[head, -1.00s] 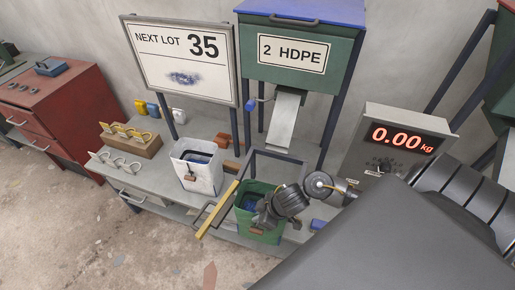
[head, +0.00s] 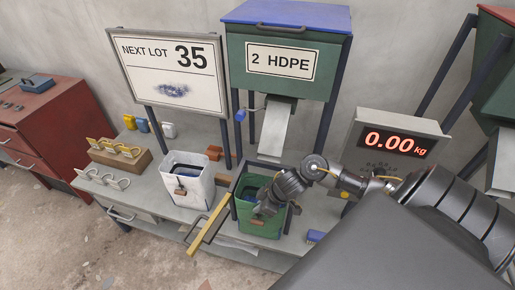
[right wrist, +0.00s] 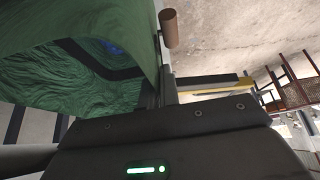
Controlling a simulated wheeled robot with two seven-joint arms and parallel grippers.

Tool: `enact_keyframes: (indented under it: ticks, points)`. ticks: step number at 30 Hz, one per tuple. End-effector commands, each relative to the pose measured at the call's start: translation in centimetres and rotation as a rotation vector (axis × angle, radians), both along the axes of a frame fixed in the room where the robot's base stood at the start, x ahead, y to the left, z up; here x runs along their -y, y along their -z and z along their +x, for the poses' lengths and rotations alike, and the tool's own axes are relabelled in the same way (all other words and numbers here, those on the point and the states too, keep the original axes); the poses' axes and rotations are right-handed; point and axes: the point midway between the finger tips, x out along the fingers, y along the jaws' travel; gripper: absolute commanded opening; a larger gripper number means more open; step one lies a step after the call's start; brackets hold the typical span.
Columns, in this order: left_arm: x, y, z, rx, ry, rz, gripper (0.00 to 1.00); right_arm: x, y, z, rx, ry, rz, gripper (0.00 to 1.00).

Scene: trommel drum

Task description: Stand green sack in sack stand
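The green sack (head: 276,224) is upright and open-topped, with a brown tag on its front, at the front of the bench below the 2 HDPE chute. My right gripper (head: 266,204) is at the sack's near upper side. In the right wrist view the sack's green wall (right wrist: 90,85) rises right in front of the gripper, which looks shut on it; the fingertips are mostly hidden. The sack stand's dark frame shows around the sack, with a yellow bar (head: 209,225) at its left. I cannot tell whether the sack's bottom bears on the stand. My left gripper is out of view.
A white sack (head: 192,180) stands on the bench to the left, near a wooden rack (head: 120,155). The chute (head: 275,130) hangs just behind the green sack. A scale display (head: 398,142) reading 0.00 kg stands to the right, close to my right arm.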

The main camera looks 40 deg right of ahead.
Motion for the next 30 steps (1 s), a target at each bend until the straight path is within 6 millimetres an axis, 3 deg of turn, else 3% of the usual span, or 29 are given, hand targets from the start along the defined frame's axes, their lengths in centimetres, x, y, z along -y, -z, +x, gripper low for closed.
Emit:
enact_keyframes:
  ticks: [11, 30]
  points:
    - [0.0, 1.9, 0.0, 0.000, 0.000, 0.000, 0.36, 2.7, 0.1, 2.1, 0.005, 0.001, 0.000, 0.00]
    - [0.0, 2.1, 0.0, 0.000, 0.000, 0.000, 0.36, 6.4, 0.1, 5.6, 0.006, 0.001, 0.001, 0.00]
